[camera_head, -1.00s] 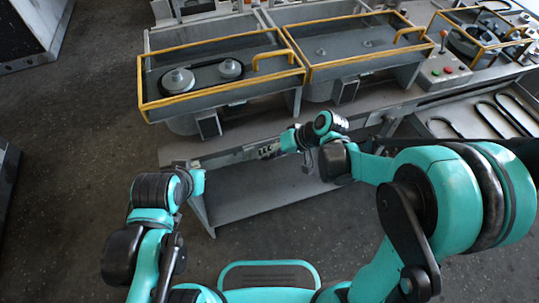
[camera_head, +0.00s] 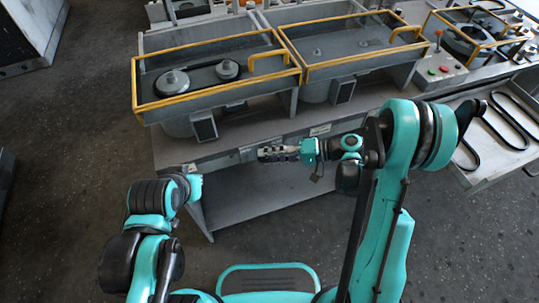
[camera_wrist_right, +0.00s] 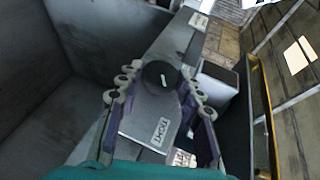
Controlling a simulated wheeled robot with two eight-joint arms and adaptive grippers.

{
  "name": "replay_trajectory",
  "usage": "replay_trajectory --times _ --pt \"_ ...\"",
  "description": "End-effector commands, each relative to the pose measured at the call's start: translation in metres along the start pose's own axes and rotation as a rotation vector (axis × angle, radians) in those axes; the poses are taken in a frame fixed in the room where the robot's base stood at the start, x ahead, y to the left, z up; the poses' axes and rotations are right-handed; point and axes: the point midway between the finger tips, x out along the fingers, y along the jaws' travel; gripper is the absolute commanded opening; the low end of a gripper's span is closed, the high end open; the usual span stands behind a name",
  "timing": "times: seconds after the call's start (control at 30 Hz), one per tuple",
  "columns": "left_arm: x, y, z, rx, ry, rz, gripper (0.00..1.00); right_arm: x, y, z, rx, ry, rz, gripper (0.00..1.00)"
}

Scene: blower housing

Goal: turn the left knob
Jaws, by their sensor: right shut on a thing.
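The knob (camera_wrist_right: 160,75) is round and black with a white mark, on a grey panel above a small printed label (camera_wrist_right: 160,131) that I cannot read with certainty. My right gripper (camera_wrist_right: 160,82) has its fingers on both sides of the knob and is shut on it. In the head view the right gripper (camera_head: 272,154) is at the front edge of the workbench, where its fingers hide the knob. My left arm ends at the lower left of the head view, apart from the bench. Its fingers cannot be made out.
The workbench (camera_head: 225,168) carries two yellow-railed bins; the left bin (camera_head: 205,98) holds two pulleys with a black belt. A control box (camera_head: 440,70) with buttons stands to the right. A tray (camera_head: 478,172) with black belts is at the far right.

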Motion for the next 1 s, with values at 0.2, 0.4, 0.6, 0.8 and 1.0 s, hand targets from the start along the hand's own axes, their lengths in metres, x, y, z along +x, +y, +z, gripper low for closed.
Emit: replay_trajectory --times 0.2,0.4,0.6,0.8,1.0 --pt "0.0001 0.0 0.0001 0.0 0.0 0.0 0.0 0.0002 0.0012 0.0 0.013 0.0 -0.027 0.07" --pt "0.0001 0.0 0.0001 0.0 0.0 0.0 0.0 0.0002 0.0011 0.0 0.015 0.0 -0.03 0.07" --pt "0.0001 0.0 0.0001 0.0 0.0 0.0 0.0 0.0003 0.0011 0.0001 0.014 0.0 -0.029 0.41" --pt "0.0001 0.0 0.0001 0.0 0.0 0.0 0.0 0.0003 0.001 0.0001 0.014 0.0 -0.029 0.57" --pt "0.0 0.0 0.0001 0.0 0.0 0.0 0.0 -0.0018 0.0009 -0.0002 0.013 0.001 -0.029 0.57"
